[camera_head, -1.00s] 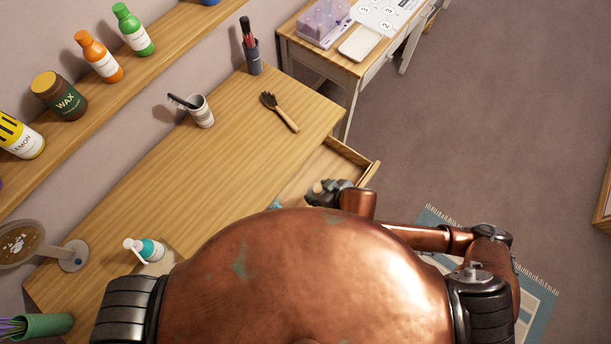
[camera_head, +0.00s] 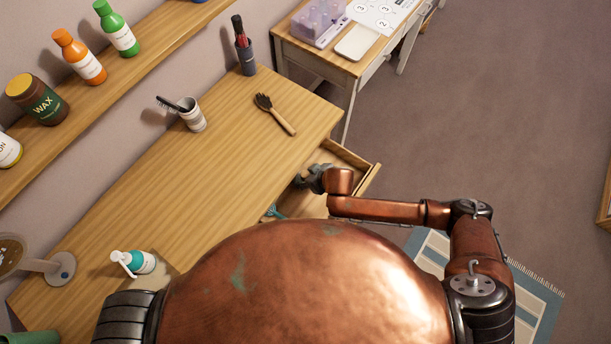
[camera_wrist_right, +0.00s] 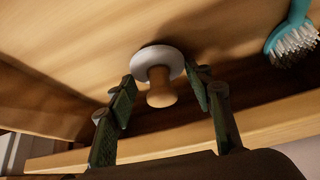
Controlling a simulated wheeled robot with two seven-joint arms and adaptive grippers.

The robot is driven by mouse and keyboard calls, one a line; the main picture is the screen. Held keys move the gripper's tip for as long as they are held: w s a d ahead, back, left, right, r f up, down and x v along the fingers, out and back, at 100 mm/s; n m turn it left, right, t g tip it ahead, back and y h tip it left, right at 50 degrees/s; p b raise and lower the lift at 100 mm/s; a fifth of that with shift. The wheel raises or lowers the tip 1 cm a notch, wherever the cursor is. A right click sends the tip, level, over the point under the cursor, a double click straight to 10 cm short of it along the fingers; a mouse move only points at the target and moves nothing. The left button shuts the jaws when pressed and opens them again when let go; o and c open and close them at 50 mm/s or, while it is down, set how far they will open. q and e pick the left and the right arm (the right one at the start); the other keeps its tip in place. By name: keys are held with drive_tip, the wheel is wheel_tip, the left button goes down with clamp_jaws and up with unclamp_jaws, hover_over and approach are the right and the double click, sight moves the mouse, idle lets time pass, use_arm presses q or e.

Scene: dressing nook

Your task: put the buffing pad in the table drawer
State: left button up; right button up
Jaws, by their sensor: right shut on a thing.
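The buffing pad (camera_wrist_right: 159,82), a pale round disc with a wooden knob, shows in the right wrist view between the fingertips of my right gripper (camera_wrist_right: 163,92). The gripper is shut on it, with a finger at either side. In the head view my right gripper (camera_head: 310,179) is over the open table drawer (camera_head: 350,156); the pad is hidden there. The drawer's wooden floor and wall (camera_wrist_right: 230,125) show around the pad in the wrist view. I cannot tell whether the pad touches the floor. My left gripper is not in view.
A teal brush (camera_wrist_right: 290,35) lies in the drawer beside the pad. The table top (camera_head: 190,190) bears a wooden brush (camera_head: 274,114), a cup (camera_head: 192,115), a dark holder (camera_head: 245,58) and a pump bottle (camera_head: 134,262). A second desk (camera_head: 330,70) stands beyond.

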drive_tip(key=shift+w+f, duration=0.1)
drive_tip(key=shift+f, duration=0.35)
drive_tip(key=shift+r, duration=0.1)
drive_tip(key=o, duration=1)
drive_tip(key=shift+d+r, duration=0.1)
drive_tip(key=shift+r, duration=0.1)
drive_tip(key=p+v, duration=0.3)
drive_tip(key=v, duration=0.8)
drive_tip(key=shift+s+r, duration=0.25)
